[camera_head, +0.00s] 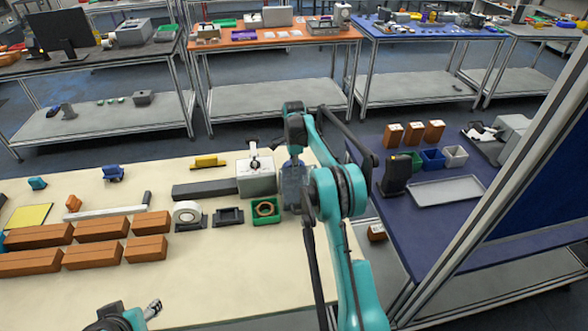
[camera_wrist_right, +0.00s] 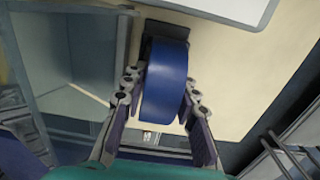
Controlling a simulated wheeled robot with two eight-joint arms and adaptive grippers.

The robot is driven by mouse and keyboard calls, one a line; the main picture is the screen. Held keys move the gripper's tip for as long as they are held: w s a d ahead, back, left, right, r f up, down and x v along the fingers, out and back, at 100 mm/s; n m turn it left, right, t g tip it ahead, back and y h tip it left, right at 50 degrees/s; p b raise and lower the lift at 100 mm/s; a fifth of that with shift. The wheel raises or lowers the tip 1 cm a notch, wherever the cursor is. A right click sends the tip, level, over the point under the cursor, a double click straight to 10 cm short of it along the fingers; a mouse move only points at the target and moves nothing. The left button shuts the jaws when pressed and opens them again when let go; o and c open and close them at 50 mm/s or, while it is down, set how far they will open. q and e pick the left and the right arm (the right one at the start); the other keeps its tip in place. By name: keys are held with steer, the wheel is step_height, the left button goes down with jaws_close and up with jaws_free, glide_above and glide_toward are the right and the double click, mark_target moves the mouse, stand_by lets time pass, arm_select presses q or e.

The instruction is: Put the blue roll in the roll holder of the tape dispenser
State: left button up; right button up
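The blue roll (camera_wrist_right: 165,85) lies between the two fingers of my right gripper (camera_wrist_right: 162,88) in the right wrist view. The fingertips sit against its two sides, so the gripper looks shut on it. A dark object (camera_wrist_right: 168,30) shows just past the roll's far end. In the head view my right gripper (camera_head: 293,178) is beside the white machine, near the table's right edge; the arm hides much there. A dark holder with a white roll (camera_head: 187,212) and an empty-looking black holder (camera_head: 228,216) stand left of it. My left gripper (camera_head: 152,308) shows at the bottom; its opening is unclear.
The white machine (camera_head: 256,176) stands left of my right gripper. A green box (camera_head: 267,217) with a brown ring stands in front of it. Brown boxes (camera_head: 102,228) fill the table's left. The front middle of the cream table (camera_head: 225,275) is clear.

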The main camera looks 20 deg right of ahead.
steer(key=o, duration=0.3)
step_height(320, 180, up, 12)
stand_by(0.5)
stand_by(1.3)
